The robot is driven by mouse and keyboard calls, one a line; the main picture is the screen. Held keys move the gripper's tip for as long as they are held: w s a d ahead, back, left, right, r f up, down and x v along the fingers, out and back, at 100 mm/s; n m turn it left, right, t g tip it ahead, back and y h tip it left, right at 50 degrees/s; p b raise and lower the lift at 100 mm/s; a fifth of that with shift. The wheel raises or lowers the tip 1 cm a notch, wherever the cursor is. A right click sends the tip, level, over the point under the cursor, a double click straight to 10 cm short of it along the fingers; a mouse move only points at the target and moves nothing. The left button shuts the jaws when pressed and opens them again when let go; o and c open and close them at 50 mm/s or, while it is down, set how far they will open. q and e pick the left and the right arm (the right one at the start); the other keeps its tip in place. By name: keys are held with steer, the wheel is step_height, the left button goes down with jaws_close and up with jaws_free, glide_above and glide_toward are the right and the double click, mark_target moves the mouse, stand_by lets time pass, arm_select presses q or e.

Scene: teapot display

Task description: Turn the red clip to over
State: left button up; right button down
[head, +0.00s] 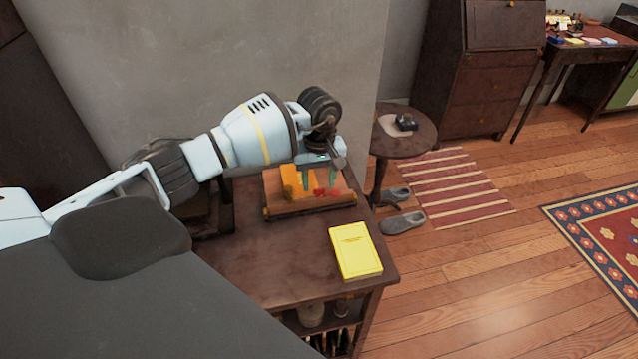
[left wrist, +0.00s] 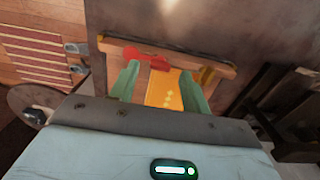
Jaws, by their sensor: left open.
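The red clip (head: 321,192) lies in a shallow wooden tray (head: 300,211) on the dark wooden table, beside an orange-yellow block (head: 290,181). My left gripper (head: 319,184) points down over the tray, with its green fingers apart near the clip. In the left wrist view the red clip (left wrist: 147,57) shows at the tips of the open fingers (left wrist: 159,70), mostly toward the left finger. The orange-yellow block (left wrist: 163,90) shows between the fingers. I cannot tell whether a finger touches the clip. My right gripper is not in view.
A yellow book (head: 355,251) lies on the table (head: 270,262) in front of the tray. A wall (head: 200,60) rises behind the table. A small round table (head: 415,142) with a dark object stands to the right, with grey slippers (head: 402,223) on the floor.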

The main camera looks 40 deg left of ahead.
arm_select(q)
steer(key=shift+f, duration=0.95)
steer(key=c, duration=1)
